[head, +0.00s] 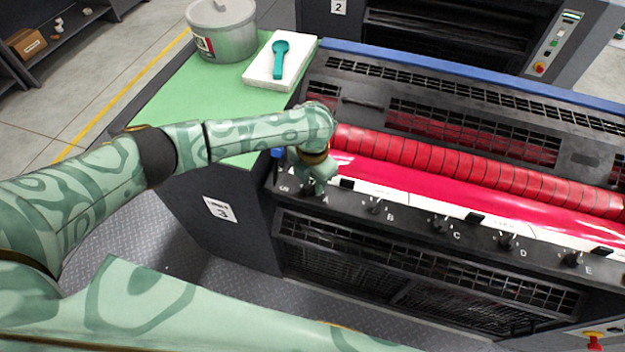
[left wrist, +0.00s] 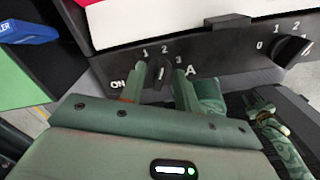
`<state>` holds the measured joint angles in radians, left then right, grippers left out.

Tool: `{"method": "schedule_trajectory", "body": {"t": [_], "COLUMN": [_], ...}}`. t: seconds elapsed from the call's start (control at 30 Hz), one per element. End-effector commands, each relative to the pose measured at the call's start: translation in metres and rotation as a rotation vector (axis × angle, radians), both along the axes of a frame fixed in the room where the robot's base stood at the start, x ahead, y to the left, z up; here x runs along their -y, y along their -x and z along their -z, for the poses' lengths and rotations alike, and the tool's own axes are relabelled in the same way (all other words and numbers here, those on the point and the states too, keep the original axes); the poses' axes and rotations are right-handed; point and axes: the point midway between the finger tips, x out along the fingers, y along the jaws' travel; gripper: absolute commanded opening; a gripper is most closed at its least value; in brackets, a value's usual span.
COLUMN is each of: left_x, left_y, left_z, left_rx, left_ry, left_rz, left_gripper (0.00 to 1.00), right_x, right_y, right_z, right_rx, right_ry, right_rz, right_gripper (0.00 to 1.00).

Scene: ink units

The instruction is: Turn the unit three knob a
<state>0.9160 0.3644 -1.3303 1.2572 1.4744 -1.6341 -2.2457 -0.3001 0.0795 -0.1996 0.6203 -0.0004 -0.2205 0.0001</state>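The unit three knob A (left wrist: 161,74) is a small black dial in the left wrist view, on the dark front strip beside a white letter A. Numbers 1, 2 and 3 curve above it, and its pale mark points up, roughly toward 2. My left gripper (left wrist: 160,84) is open around the knob, one finger on each side, with narrow gaps visible. In the head view my left gripper (head: 318,184) reaches down at the strip's left end and hides most of the knob.
Knobs B (head: 375,207), C (head: 440,225), D (head: 507,241) and E (head: 571,259) follow to the right. Red rollers (head: 450,165) lie behind the strip. A metal pot (head: 222,32) and a teal spatula (head: 280,58) on a white block (head: 262,72) stand on the green top (head: 190,100).

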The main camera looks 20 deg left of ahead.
Motion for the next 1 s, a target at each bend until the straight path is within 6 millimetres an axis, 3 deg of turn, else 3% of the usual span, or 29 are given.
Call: {"method": "schedule_trajectory", "body": {"t": [0.17,0.27,0.3,0.67,1.0], "left_x": [0.0,0.0,0.0,0.0,-0.001], "left_y": [0.0,0.0,0.0,0.0,0.0], "left_z": [0.0,0.0,0.0,-0.002,-0.004], "left_rx": [0.0,0.0,0.0,-0.001,-0.002], "left_ry": [0.0,0.0,0.0,0.002,0.001], "left_rz": [0.0,0.0,0.0,-0.03,-0.237], "left_gripper": [0.32,0.04,0.0,0.0,0.0], "right_x": [0.0,0.0,0.0,0.0,0.0], "right_y": [0.0,0.0,0.0,0.0,-0.002], "right_z": [0.0,0.0,0.0,-0.005,-0.029], "right_rx": [0.0,0.0,0.0,0.001,0.004], "right_ry": [0.0,0.0,0.0,0.0,0.0], "right_rz": [0.0,0.0,0.0,0.0,0.0], "right_gripper": [0.36,0.36,0.36,0.36,0.36]}}
